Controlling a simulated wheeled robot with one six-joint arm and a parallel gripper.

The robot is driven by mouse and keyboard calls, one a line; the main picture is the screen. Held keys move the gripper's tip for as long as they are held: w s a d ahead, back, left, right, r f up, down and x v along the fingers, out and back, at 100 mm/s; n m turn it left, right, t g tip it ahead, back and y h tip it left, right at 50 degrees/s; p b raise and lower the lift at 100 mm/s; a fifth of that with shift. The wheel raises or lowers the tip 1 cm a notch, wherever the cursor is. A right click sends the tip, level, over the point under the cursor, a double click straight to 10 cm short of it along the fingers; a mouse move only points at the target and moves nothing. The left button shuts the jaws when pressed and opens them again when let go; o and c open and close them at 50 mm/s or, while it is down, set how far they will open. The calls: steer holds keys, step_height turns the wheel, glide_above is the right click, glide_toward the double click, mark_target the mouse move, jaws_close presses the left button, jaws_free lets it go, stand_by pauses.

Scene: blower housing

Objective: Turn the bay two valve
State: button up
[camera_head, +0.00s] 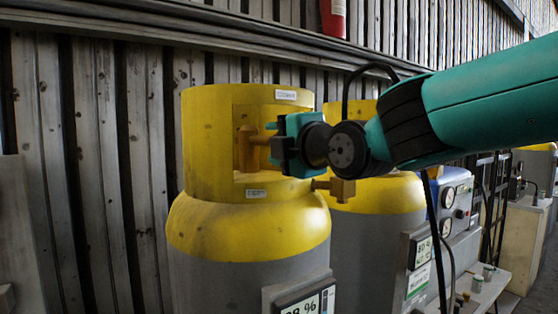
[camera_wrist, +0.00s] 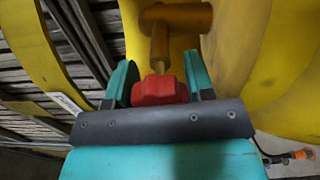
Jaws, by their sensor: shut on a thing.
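A grey cylinder with a yellow top and collar (camera_head: 215,125) stands in the middle of the head view. A brass valve (camera_head: 247,150) sits inside the collar's opening. In the wrist view the brass valve stem (camera_wrist: 160,45) ends in a red handle (camera_wrist: 158,92). My gripper (camera_head: 280,142) comes in from the right at the collar opening. In the wrist view its two teal fingers (camera_wrist: 160,82) stand on either side of the red handle, shut on it. The handle is hidden in the head view. I cannot read a bay number on the collar labels.
A second grey and yellow cylinder (camera_head: 385,195) stands close behind on the right. A brass fitting (camera_head: 341,188) lies just below my gripper. Percent displays (camera_head: 302,303) show on the cylinders. A gauge panel (camera_head: 456,200) stands farther right. A slatted wall (camera_head: 95,150) is behind.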

steer(key=shift+n+b, duration=1.55)
steer(key=shift+n, duration=0.65)
steer(key=o, duration=0.9)
